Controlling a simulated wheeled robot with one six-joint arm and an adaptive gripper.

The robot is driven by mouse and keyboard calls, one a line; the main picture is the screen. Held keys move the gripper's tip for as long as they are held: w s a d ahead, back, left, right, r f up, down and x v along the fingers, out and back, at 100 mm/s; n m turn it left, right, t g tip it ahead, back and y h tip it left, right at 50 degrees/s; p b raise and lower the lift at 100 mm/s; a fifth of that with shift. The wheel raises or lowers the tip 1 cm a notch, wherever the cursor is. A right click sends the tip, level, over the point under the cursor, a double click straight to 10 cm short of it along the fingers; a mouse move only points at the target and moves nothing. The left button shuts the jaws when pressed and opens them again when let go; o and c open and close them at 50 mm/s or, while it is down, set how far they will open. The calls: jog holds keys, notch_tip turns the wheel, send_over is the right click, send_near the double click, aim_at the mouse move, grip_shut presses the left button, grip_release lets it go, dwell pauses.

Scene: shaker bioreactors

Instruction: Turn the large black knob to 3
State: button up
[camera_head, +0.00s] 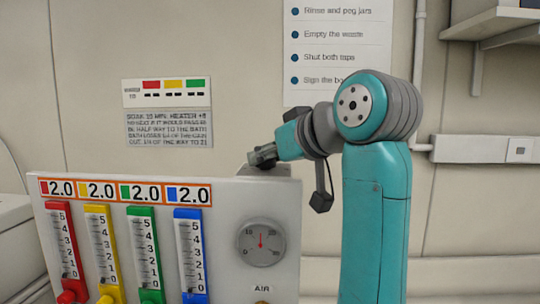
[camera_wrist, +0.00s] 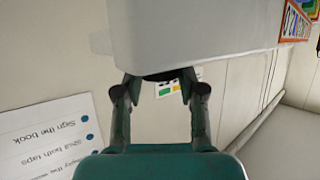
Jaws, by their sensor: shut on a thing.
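My gripper (camera_head: 262,157) is at the top edge of the white panel (camera_head: 120,181), near its right end. In the wrist view, my gripper (camera_wrist: 160,80) has its two fingers closed around the sides of a dark piece, the large black knob (camera_wrist: 160,76), against the panel housing (camera_wrist: 190,35). Only a thin dark edge of the knob shows. Its pointer and any numbers around it are hidden in both views, so its setting cannot be read.
The panel front carries red, yellow, green and blue flow tubes (camera_head: 190,250), each under a 2.0 display (camera_head: 186,195), and a round grey dial (camera_head: 261,242). A wall sign (camera_head: 168,129) and a checklist (camera_head: 335,50) hang behind. A shelf (camera_head: 500,22) is at upper right.

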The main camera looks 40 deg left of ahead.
jog(key=m+t+h, duration=0.1)
jog(key=m+t, duration=0.2)
jog(key=m+t+h, duration=0.1)
jog(key=shift+s+a+t+h, duration=0.2)
jog(key=shift+s+t+h, duration=0.1)
jog(key=shift+s, duration=0.05)
jog(key=shift+m+t+h, duration=1)
jog(key=shift+m+h, duration=0.5)
jog(key=shift+m, duration=0.5)
jog(key=o, duration=1.1)
jog(key=shift+o, duration=0.2)
jog(key=v, duration=0.7)
jog(key=shift+s, duration=0.25)
